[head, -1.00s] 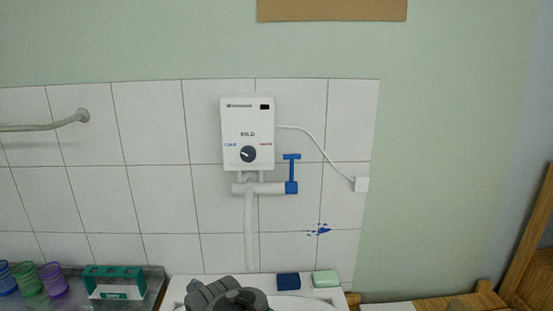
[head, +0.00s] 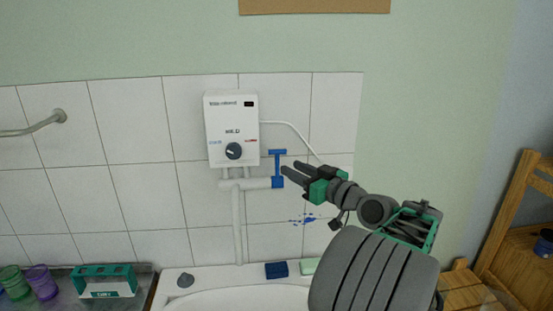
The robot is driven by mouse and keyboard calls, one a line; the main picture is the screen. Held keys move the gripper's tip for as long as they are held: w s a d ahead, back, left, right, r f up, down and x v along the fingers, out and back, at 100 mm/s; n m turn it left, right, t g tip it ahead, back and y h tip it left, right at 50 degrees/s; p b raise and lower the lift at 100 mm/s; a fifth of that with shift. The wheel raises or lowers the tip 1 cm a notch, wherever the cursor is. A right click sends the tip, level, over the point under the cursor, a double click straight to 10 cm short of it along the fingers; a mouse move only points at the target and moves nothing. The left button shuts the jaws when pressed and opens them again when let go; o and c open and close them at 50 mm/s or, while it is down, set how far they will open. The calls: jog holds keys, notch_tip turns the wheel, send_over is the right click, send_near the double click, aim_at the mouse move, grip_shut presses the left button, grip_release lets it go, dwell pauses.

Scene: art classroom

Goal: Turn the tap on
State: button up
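The tap (head: 277,170) is a blue T-shaped handle on a blue fitting, at the right end of the white pipe under the water heater (head: 232,130). Its crossbar lies level at the top of an upright stem. My gripper (head: 288,170) comes in from the right, with its dark fingers pointing left at the tap stem. The two fingers look spread slightly apart, with nothing seen between them. In the picture the fingertips lie just right of the stem; I cannot tell whether they touch it.
A white sink (head: 235,298) stands below, with a blue block (head: 276,270) and a pale green soap (head: 309,266) on its back rim. A teal box (head: 105,281) and purple cup (head: 42,282) stand at left. A wooden stool (head: 465,284) is at right.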

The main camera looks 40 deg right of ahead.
aim_at(277, 176)
jog(key=w+p, duration=0.2)
jog(key=w, duration=0.5)
jog(key=shift+r+p, duration=0.1)
jog(key=shift+p, duration=0.2)
jog(key=shift+w, duration=0.3)
jog(key=shift+c, duration=0.2)
grip_shut()
dwell(0.4)
